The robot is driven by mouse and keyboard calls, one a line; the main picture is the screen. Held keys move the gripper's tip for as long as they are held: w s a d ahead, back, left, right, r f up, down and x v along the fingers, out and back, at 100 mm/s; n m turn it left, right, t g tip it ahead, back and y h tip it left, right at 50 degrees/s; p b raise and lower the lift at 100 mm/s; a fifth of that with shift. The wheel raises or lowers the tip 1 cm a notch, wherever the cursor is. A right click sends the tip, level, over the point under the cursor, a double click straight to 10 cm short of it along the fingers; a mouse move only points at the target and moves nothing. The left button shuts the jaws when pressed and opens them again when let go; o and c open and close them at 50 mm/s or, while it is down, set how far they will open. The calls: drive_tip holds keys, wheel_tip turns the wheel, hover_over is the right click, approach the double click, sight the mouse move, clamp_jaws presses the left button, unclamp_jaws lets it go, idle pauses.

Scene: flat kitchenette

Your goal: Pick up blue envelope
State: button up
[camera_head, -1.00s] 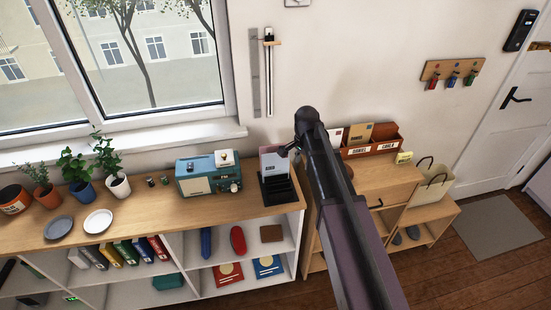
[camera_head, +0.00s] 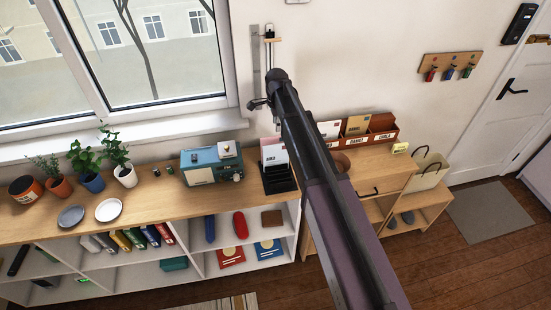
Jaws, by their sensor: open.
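I cannot make out a blue envelope in this view. A reddish-brown letter rack (camera_head: 384,137) stands on the wooden cabinet at the right, with a brown envelope (camera_head: 357,124) and a white envelope (camera_head: 330,128) upright in it. A black tray holder (camera_head: 279,185) on the shelf top holds pale papers (camera_head: 273,151). My arm hides part of the cabinet and rack.
A teal radio (camera_head: 205,168) stands left of the black holder. Potted plants (camera_head: 90,167) and two plates line the shelf's left. A paper bag (camera_head: 429,172) stands right of the cabinet. A key rack (camera_head: 449,67) hangs on the wall. Floor at right is mostly clear.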

sight(276, 145)
drive_tip(key=shift+f, duration=0.15)
wheel_tip(276, 145, down, 8)
drive_tip(key=b, duration=0.8)
drive_tip(key=shift+f, duration=0.15)
drive_tip(key=shift+b, duration=0.3)
drive_tip(key=shift+f+b, duration=2.55)
drive_tip(key=shift+f, duration=0.05)
clamp_jaws()
